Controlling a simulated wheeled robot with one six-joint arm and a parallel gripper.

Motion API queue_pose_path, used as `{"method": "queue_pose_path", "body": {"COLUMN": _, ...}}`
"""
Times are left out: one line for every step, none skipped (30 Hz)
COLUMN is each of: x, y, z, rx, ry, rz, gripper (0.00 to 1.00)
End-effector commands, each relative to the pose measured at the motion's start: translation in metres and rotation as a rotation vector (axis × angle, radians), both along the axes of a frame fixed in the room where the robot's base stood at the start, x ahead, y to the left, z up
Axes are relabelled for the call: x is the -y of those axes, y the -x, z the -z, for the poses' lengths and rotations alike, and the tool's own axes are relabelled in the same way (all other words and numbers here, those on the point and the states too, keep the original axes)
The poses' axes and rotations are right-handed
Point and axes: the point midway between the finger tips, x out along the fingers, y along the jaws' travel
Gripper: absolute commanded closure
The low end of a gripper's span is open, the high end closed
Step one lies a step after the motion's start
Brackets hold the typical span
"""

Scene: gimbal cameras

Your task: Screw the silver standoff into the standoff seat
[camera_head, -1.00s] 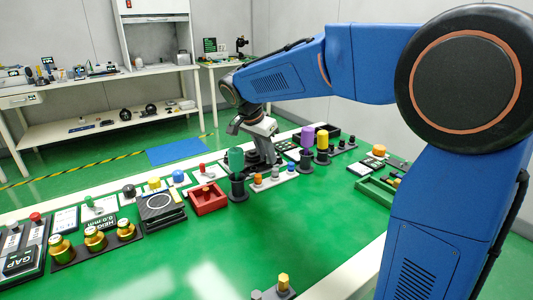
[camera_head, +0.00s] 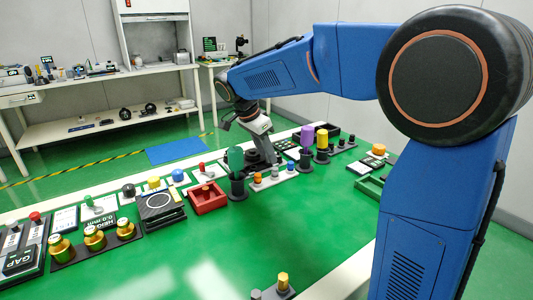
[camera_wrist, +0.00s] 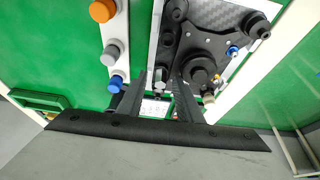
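My gripper (camera_wrist: 158,78) points down over a dark carbon-fibre plate (camera_wrist: 226,20) on a white base, seen in the wrist view. Its two dark fingers stand apart. A small pale, silvery shape shows in the gap near the tips, but I cannot tell whether it is touched. On the plate are black round parts, a small blue post (camera_wrist: 232,50) and a silvery post (camera_wrist: 208,98) right of the right finger. I cannot tell which is the silver standoff, nor pick out the seat. In the head view my gripper (camera_head: 266,158) is among the parts at the table's far side.
A white strip left of the fingers carries an orange knob (camera_wrist: 102,10), a grey knob (camera_wrist: 111,53) and a blue knob (camera_wrist: 116,83). A green cylinder in a black holder (camera_head: 237,187), a purple cylinder (camera_head: 305,136) and a yellow cylinder (camera_head: 322,140) stand nearby.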

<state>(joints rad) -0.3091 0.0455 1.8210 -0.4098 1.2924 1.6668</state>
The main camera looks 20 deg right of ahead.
Motion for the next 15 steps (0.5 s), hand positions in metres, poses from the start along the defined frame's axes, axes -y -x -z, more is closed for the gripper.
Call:
{"method": "queue_pose_path", "body": {"x": -0.002, "y": 0.0, "z": -0.005, "rx": 0.003, "ry": -0.002, "rz": -0.002, "gripper": 0.66}}
{"method": "queue_pose_path", "body": {"x": -0.004, "y": 0.0, "z": -0.008, "rx": 0.003, "ry": -0.002, "rz": -0.002, "gripper": 0.66}}
{"method": "queue_pose_path", "body": {"x": -0.006, "y": 0.001, "z": -0.013, "rx": 0.005, "ry": -0.003, "rz": -0.003, "gripper": 0.66}}
{"method": "queue_pose_path", "body": {"x": -0.008, "y": 0.001, "z": -0.017, "rx": 0.005, "ry": -0.003, "rz": -0.004, "gripper": 0.66}}
{"method": "queue_pose_path", "body": {"x": -0.01, "y": 0.002, "z": -0.022, "rx": 0.005, "ry": -0.003, "rz": -0.003, "gripper": 0.66}}
{"method": "queue_pose_path", "body": {"x": -0.012, "y": 0.003, "z": -0.028, "rx": 0.005, "ry": -0.003, "rz": -0.004, "gripper": 0.66}}
{"method": "queue_pose_path", "body": {"x": -0.015, "y": 0.003, "z": -0.034, "rx": 0.005, "ry": -0.003, "rz": -0.004, "gripper": 0.66}}
{"method": "queue_pose_path", "body": {"x": -0.017, "y": 0.004, "z": -0.039, "rx": 0.005, "ry": -0.003, "rz": -0.004, "gripper": 0.66}}
{"method": "queue_pose_path", "body": {"x": -0.019, "y": 0.005, "z": -0.047, "rx": 0.005, "ry": -0.003, "rz": -0.004, "gripper": 0.66}}
{"method": "queue_pose_path", "body": {"x": -0.021, "y": 0.006, "z": -0.052, "rx": 0.005, "ry": -0.003, "rz": -0.003, "gripper": 0.66}}
{"method": "queue_pose_path", "body": {"x": -0.024, "y": 0.007, "z": -0.058, "rx": 0.005, "ry": -0.003, "rz": -0.004, "gripper": 0.66}}
{"method": "queue_pose_path", "body": {"x": -0.027, "y": 0.008, "z": -0.065, "rx": 0.005, "ry": -0.003, "rz": -0.003, "gripper": 0.66}}
{"method": "queue_pose_path", "body": {"x": -0.029, "y": 0.008, "z": -0.071, "rx": 0.005, "ry": -0.003, "rz": -0.004, "gripper": 0.66}}
{"method": "queue_pose_path", "body": {"x": -0.031, "y": 0.009, "z": -0.076, "rx": 0.005, "ry": -0.003, "rz": -0.004, "gripper": 0.66}}
{"method": "queue_pose_path", "body": {"x": -0.034, "y": 0.011, "z": -0.084, "rx": 0.005, "ry": -0.003, "rz": -0.002, "gripper": 0.66}}
